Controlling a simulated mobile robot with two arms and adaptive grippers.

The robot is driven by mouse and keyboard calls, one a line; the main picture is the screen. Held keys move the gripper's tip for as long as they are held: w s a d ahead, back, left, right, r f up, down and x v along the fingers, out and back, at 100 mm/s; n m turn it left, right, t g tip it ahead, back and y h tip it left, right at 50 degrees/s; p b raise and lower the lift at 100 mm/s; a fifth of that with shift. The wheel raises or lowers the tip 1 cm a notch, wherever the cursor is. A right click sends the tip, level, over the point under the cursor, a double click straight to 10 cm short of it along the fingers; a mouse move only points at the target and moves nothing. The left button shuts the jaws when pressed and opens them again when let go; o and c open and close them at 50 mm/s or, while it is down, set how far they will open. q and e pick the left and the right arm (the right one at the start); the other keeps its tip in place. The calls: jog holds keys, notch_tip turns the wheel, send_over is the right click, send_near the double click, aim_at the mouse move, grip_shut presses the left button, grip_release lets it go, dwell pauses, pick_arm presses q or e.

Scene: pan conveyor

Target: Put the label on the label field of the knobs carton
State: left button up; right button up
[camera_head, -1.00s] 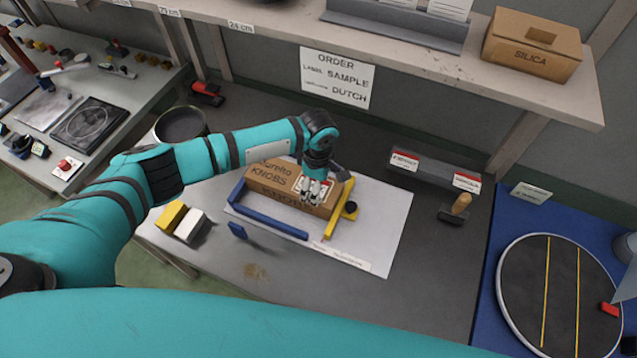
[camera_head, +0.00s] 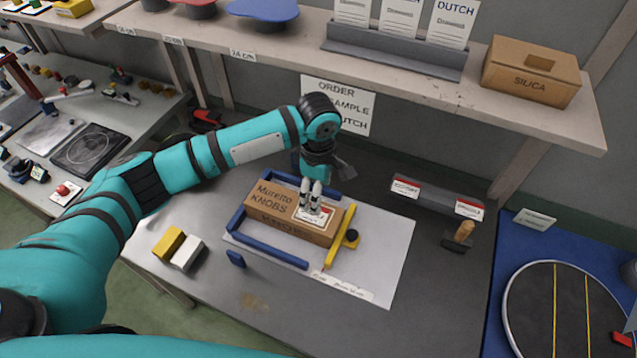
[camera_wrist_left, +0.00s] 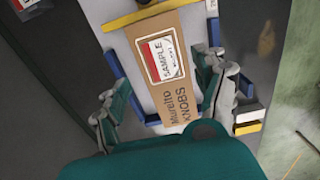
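The knobs carton (camera_head: 272,208) lies on a white sheet, inside blue rails; it also shows in the wrist view (camera_wrist_left: 185,92). The label (camera_head: 313,214), white with a red edge and reading SAMPLE, lies flat on top of the carton near its right end. My right gripper is not in view.
A yellow bar (camera_head: 335,240) with a black knob stands at the carton's right end. Blue rails (camera_head: 270,249) run along the near side. Yellow and white blocks (camera_head: 178,248) lie left. A wooden-handled stamp (camera_head: 460,236) stands right. The shelf (camera_head: 400,85) overhangs behind.

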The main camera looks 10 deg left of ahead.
pick_arm(q)
jog(key=shift+r, duration=1.65)
